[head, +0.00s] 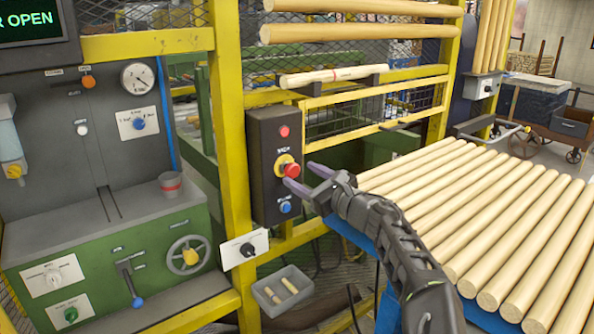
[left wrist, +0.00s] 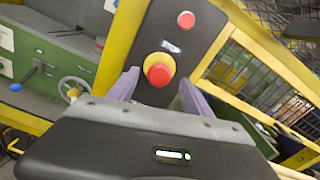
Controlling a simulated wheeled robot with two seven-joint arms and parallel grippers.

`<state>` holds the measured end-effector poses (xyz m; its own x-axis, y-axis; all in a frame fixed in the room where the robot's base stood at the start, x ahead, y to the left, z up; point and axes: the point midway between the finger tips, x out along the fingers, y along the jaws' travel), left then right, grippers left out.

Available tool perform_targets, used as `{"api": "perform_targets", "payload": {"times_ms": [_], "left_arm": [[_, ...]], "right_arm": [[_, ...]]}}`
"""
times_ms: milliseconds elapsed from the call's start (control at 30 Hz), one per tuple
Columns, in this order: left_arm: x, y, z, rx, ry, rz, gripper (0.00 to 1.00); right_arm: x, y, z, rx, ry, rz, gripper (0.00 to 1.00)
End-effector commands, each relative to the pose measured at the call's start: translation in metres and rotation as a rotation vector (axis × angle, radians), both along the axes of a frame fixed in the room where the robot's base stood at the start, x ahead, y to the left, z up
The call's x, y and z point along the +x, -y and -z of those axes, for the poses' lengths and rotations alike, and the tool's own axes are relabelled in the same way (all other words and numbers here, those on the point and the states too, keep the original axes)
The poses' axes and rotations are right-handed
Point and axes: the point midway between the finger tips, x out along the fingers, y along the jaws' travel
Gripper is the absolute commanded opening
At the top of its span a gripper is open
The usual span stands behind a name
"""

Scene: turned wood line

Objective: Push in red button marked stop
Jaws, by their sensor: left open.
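The red mushroom button (head: 291,169) sits in a yellow collar on a dark upright control box (head: 264,190) fixed to the yellow frame. A small white label above it seems to read STOP. My left gripper (head: 299,174) is open and empty, its purple fingers pointing at the box around the button's height. In the left wrist view the red button (left wrist: 158,74) shows between the two fingers, beyond the gripper body. I cannot tell whether a finger touches the box. The button looks raised. My right gripper is not in view.
The box also bears a small red button (head: 284,131) above and a blue button (head: 285,207) below. A yellow post (head: 229,140) stands to its left. Wooden rods (head: 470,200) lie in a row on the right. A grey bin (head: 283,291) stands below.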

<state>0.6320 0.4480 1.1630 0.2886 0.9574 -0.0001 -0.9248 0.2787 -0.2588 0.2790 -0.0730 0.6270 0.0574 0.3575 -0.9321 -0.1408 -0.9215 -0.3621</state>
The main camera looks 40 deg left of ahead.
Motion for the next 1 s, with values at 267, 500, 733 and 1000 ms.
{"api": "perform_targets", "payload": {"times_ms": [267,500,733,1000], "left_arm": [[0.008,-0.028,-0.001,0.001,-0.001,-0.001,0.59],[0.009,-0.029,0.000,0.000,0.000,0.000,0.59],[0.009,-0.029,0.000,0.000,0.000,0.000,0.42],[0.009,-0.029,0.000,0.000,0.000,0.000,0.20]], "right_arm": [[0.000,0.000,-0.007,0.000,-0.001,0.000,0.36],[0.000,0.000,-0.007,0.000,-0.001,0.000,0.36],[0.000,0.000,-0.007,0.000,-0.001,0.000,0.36],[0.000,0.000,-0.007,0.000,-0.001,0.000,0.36]]}}
